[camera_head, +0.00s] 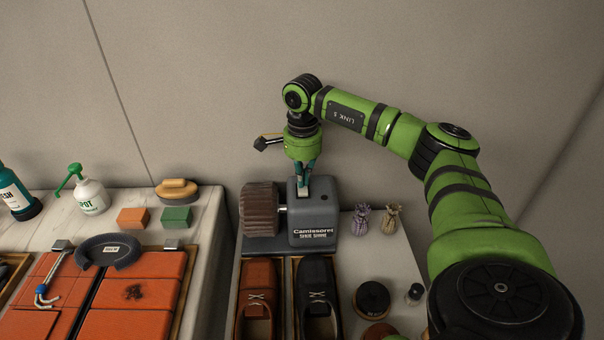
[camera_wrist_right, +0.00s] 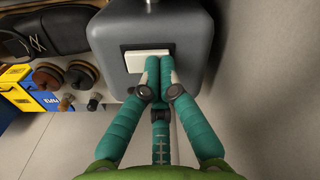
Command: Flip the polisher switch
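The polisher (camera_head: 313,214) is a grey machine with a brown round brush (camera_head: 259,210) on its left side, standing at the back of the counter. Its white rocker switch (camera_wrist_right: 147,62) sits in a dark frame on the grey housing in the right wrist view. My right gripper (camera_head: 304,178) comes down from above onto the polisher's housing. In the right wrist view its teal fingers (camera_wrist_right: 160,66) are together, with their tips at the right part of the switch. I cannot tell whether they press it. My left gripper is not in view.
A brown shoe (camera_head: 257,285) and a black shoe (camera_head: 317,285) lie in front of the polisher. Two small sachets (camera_head: 361,220) and a round dark tin (camera_head: 371,299) are to its right. Bottles, sponges and orange panels (camera_head: 133,292) are on the left; the wall is close behind.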

